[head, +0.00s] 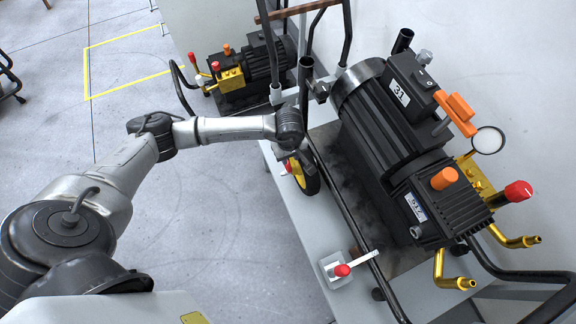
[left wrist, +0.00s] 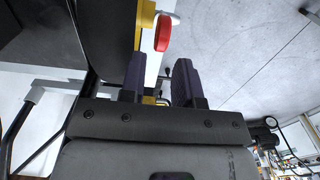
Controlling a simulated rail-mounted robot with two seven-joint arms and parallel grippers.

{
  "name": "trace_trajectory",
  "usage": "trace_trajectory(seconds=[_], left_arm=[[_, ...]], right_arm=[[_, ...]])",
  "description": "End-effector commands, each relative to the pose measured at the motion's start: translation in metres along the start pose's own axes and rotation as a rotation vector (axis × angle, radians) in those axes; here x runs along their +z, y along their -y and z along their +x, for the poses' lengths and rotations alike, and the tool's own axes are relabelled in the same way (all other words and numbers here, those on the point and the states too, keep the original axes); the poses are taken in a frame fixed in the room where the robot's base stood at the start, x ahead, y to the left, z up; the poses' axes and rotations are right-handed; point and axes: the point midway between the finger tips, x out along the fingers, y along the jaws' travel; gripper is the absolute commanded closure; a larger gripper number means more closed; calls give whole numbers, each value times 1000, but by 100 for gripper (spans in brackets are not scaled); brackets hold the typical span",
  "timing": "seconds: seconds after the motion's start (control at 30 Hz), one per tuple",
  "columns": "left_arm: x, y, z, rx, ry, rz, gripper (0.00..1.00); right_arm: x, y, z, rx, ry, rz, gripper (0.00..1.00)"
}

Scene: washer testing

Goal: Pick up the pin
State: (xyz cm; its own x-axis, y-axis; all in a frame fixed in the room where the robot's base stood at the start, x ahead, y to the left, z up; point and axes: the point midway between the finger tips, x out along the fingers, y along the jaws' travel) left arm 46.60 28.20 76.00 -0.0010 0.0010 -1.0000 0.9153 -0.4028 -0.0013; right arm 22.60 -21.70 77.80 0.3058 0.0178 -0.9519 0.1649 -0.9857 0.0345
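No part is marked as the pin, and I cannot tell for sure which one it is. A red-knobbed piece (head: 342,270) sits on a light bracket at the cart's front edge. A second small red piece (head: 289,167) shows beside the yellow wheel, partly hidden by my left gripper (head: 306,157). In the left wrist view a red knob (left wrist: 162,33) stands by a yellow part and a white strip, beyond the fingertips. My left gripper's two dark fingers (left wrist: 160,78) are apart, and I see nothing clasped between them. My right gripper is out of view.
A large black motor pump (head: 390,110) with orange and red knobs fills the cart (head: 290,205). A dark rail runs along the cart's side. A smaller pump (head: 248,72) stands behind. The grey floor (head: 220,215) at left is open.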

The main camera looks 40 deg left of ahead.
Motion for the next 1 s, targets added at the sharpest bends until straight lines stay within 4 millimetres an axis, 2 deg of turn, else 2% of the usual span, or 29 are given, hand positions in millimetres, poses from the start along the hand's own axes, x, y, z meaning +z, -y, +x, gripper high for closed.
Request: trace_trajectory(seconds=[0.27, 0.6, 0.87, 1.0], left_arm=[[0, 1, 11, 0, 0, -1, 70], [-2, 3, 52, 0, 2, -2, 70], [-2, 3, 55, 2, 0, 0, 70], [-2, 3, 55, 1, 0, 0, 82]], right_arm=[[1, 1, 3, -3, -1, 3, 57], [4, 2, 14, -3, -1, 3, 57], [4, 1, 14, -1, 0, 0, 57], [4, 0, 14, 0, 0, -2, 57]])
